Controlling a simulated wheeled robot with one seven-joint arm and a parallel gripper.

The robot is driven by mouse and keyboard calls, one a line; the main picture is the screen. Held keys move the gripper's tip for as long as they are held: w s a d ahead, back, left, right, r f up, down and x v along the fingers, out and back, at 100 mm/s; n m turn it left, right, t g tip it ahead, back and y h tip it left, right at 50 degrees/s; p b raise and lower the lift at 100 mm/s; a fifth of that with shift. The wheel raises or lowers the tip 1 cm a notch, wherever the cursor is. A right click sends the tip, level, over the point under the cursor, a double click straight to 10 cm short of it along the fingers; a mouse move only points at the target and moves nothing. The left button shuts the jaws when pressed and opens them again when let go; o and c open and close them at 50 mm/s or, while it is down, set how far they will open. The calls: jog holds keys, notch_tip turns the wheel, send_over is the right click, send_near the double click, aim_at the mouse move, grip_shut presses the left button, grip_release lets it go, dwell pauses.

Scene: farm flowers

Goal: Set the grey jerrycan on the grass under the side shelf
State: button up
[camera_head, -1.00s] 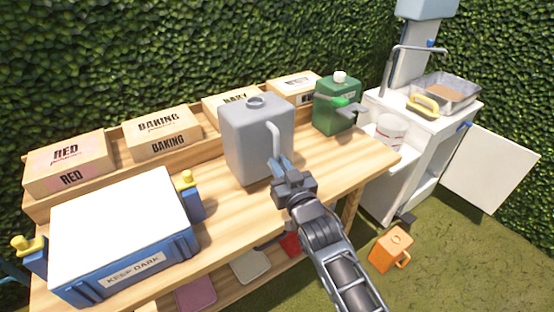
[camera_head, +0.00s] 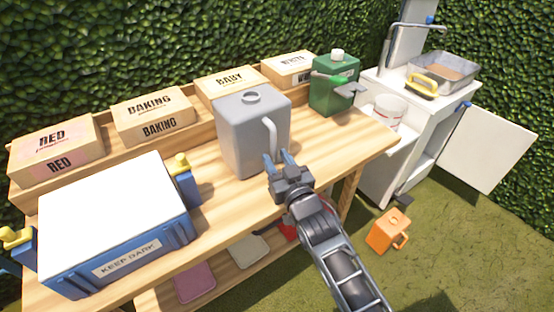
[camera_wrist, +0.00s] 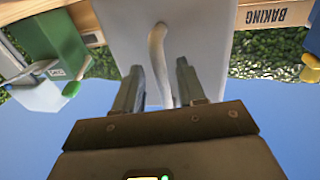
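The grey jerrycan (camera_head: 247,135) is upright over the front of the wooden bench; I cannot tell whether its base touches the top. In the wrist view the handle (camera_wrist: 160,55) runs between the two fingers (camera_wrist: 158,88), with the jerrycan's side (camera_wrist: 200,35) filling the upper middle. The side shelf (camera_head: 398,147) is a low white ledge on the left of the white cabinet, bearing a white pot (camera_head: 387,112). The grass (camera_head: 355,235) shows below and in front of it.
An orange can (camera_head: 384,232) stands on the grass near the shelf. A green can (camera_head: 330,92) is behind right of the jerrycan, on the bench (camera_head: 225,185). A blue box (camera_head: 150,262) is at left. Cardboard boxes line the back. A cabinet door (camera_head: 487,148) stands open.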

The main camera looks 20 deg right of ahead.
jog(key=shift+s+d+r+p, duration=0.1)
jog(key=shift+s+r+p, duration=0.05)
jog(key=shift+s+p, duration=0.45)
jog(key=s+d+p, duration=0.1)
jog(key=s, duration=0.9)
jog(key=shift+s+f+p, duration=0.2)
jog(key=shift+s+p, duration=0.15)
jog(key=shift+p, duration=0.05)
jog(key=shift+d, duration=0.1)
